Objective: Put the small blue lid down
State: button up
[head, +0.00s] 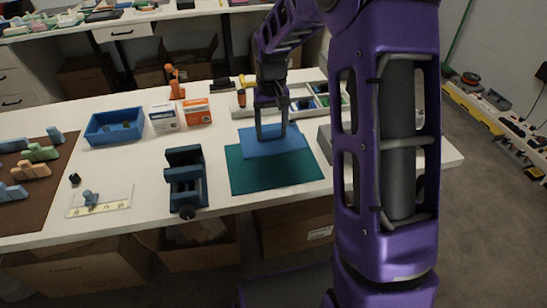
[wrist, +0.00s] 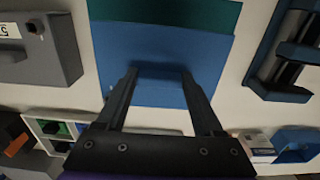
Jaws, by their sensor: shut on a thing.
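The small blue lid (head: 290,146) is a flat blue panel in the head view, and it fills the upper middle of the wrist view (wrist: 205,55). My gripper (head: 271,139) points down at it. In the wrist view my gripper (wrist: 160,75) has its two dark fingers on either side of a blue raised part of the lid, shut on it. The lid overlaps the back part of a teal mat (head: 270,177). Whether it touches the mat or hangs just above it, I cannot tell.
A dark blue clamp-like device (head: 186,180) stands left of the mat. A grey box (wrist: 48,62) is close on the other side. Behind are a divided tray (head: 310,100), small cartons (head: 197,111) and a blue bin (head: 112,127). White table shows between them.

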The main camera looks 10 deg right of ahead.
aim_at(271, 131)
notch_tip(271, 131, down, 7)
jog(key=shift+f+b, duration=0.15)
jog(key=shift+b, duration=0.35)
jog(key=shift+f, duration=0.2)
jog(key=o, duration=1.5)
jog(key=shift+c, duration=0.2)
jog(key=shift+r, duration=0.15)
notch_tip(271, 131, up, 12)
jog(key=shift+r+p, duration=0.1)
jog(key=shift+p, duration=0.9)
